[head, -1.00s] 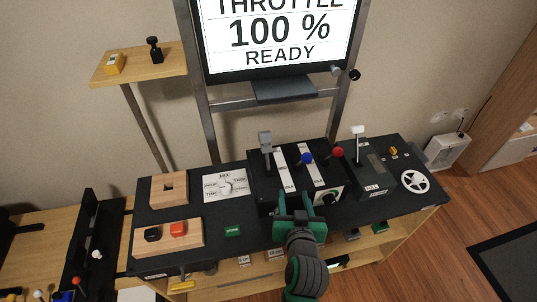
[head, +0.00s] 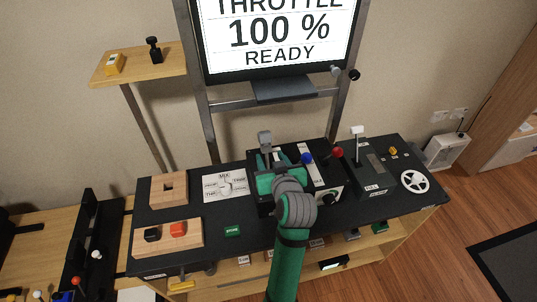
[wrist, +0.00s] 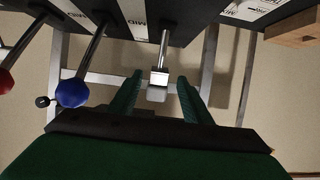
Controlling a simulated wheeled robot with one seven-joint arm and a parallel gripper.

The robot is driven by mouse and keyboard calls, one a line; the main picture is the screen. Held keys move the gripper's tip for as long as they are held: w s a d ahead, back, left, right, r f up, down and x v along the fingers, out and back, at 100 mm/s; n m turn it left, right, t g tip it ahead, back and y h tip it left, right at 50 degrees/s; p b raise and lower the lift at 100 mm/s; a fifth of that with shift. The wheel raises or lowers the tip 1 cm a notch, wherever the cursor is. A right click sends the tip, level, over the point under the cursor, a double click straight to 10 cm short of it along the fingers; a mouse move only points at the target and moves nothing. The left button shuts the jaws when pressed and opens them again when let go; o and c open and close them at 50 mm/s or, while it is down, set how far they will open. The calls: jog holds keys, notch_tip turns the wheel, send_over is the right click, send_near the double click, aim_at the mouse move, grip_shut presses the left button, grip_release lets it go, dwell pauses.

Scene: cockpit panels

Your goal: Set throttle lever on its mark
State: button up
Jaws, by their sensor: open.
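The throttle lever (head: 265,138), with a grey block handle, stands at the left of the black lever box (head: 327,172). In the wrist view, its handle (wrist: 157,80) lies between the two green fingers of my gripper (wrist: 159,88), with gaps on both sides. My gripper (head: 267,162) is open just in front of the lever in the head view and hides its lower part and some of the box. The screen (head: 280,32) reads "THROTTLE 100 % READY". I cannot make out the mark itself.
A blue-knobbed lever (head: 307,158) and a red-knobbed lever (head: 337,152) stand right of the throttle. A white-topped lever (head: 357,131) is farther right. A white dial plate (head: 225,185) and wooden block (head: 168,187) lie left. The screen's frame stands behind.

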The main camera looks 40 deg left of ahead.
aim_at(268, 152)
jog(key=shift+x, duration=1.7)
grip_shut()
jog(key=shift+d, duration=0.15)
